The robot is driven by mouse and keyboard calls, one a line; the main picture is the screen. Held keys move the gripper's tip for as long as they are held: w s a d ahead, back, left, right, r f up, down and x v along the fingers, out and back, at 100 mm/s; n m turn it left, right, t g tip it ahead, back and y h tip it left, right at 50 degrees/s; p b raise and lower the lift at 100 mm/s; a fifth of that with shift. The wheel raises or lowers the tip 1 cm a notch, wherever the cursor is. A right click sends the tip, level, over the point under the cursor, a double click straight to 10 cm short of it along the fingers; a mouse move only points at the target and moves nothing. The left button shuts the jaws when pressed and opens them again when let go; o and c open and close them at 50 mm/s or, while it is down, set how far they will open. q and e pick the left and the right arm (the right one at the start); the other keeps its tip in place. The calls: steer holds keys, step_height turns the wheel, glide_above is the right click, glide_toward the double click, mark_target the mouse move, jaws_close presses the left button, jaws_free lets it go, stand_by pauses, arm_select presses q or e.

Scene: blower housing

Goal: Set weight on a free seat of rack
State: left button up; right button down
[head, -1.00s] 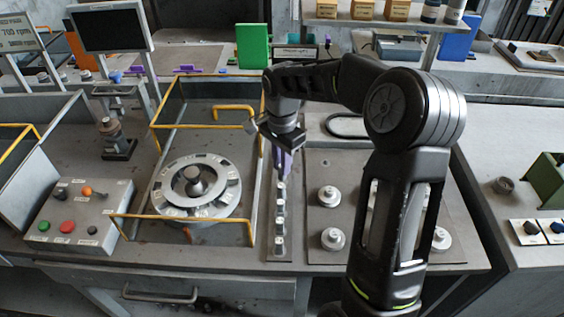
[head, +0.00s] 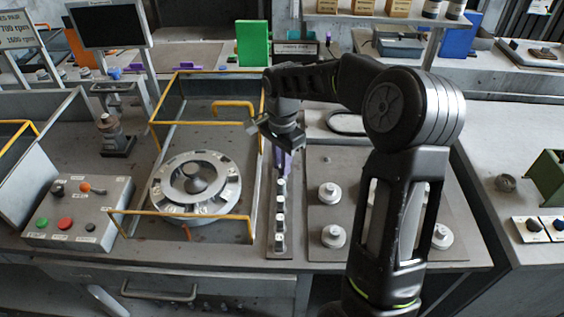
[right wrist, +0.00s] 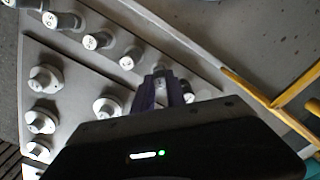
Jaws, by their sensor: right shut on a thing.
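The rack (head: 271,252) is a narrow grey strip at the middle of the bench, holding a row of several small pale cylindrical weights (head: 280,220). They also show in the right wrist view (right wrist: 97,41). My right gripper (head: 282,161) is at the far part of this row, its purple fingers pointing down. In the right wrist view its fingers (right wrist: 166,90) are shut on a small weight (right wrist: 159,77), mostly hidden between them. I cannot tell whether this weight touches the rack. My left gripper is not in view.
Left of the rack stands a round metal rotor (head: 195,184) inside a yellow-railed frame (head: 180,216). Right of it, a plate carries several larger knobbed discs (head: 333,236), partly hidden by my right arm. A control box (head: 80,215) stands at far left.

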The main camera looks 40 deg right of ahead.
stand_by(0.3)
steer(key=c, duration=1.3)
jaws_free()
steer(key=shift+r+p, duration=0.85)
steer(key=shift+r, duration=0.35)
steer(key=shift+r+p, duration=1.75)
steer(key=shift+r, duration=0.75)
